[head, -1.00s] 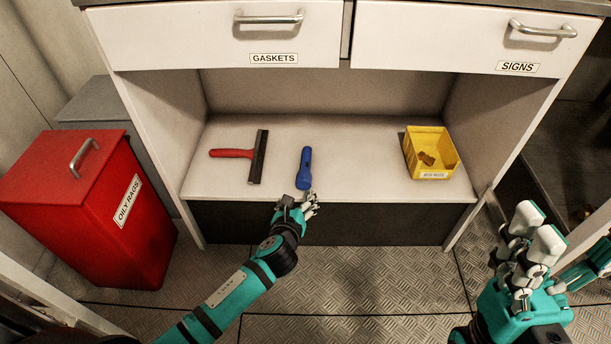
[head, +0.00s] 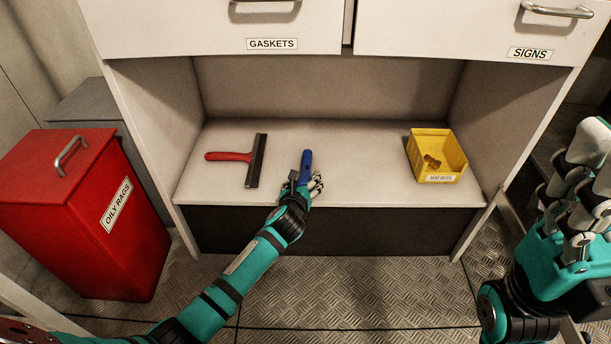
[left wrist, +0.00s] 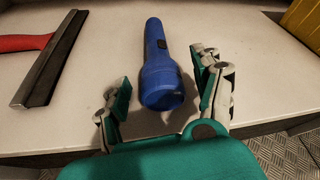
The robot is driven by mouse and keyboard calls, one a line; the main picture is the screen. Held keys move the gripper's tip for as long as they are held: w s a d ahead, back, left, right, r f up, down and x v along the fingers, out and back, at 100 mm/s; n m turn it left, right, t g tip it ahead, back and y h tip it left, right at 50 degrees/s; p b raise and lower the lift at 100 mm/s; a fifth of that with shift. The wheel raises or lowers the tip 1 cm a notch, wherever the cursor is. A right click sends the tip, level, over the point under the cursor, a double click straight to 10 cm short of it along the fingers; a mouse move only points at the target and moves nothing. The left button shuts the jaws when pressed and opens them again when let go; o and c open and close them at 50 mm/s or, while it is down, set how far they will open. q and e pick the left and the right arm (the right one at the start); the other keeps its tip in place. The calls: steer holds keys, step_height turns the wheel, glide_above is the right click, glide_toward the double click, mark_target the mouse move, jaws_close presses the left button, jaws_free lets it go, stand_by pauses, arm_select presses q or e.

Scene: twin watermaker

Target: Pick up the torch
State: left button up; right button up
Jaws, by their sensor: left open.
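The blue torch (head: 306,164) lies on the white shelf of the cabinet, its long side pointing away from me. My left gripper (head: 305,184) is open at the near end of the torch and partly hides it in the head view. In the left wrist view the torch (left wrist: 158,68) lies between the spread fingers of my left gripper (left wrist: 165,95), with its wider end nearest the palm. I see a gap on each side of it. My right gripper (head: 578,185) hangs empty at the right edge of the head view, away from the shelf; its jaw state is unclear.
A squeegee with a red handle (head: 228,156) lies left of the torch. A yellow bin (head: 440,177) stands at the shelf's right. Drawers marked GASKETS (head: 215,25) and SIGNS (head: 455,25) overhang the shelf. A red OILY RAGS bin (head: 85,215) stands on the left floor.

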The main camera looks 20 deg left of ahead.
arm_select(q)
steer(key=c, duration=1.3)
jaws_close()
steer(key=shift+r, duration=0.15)
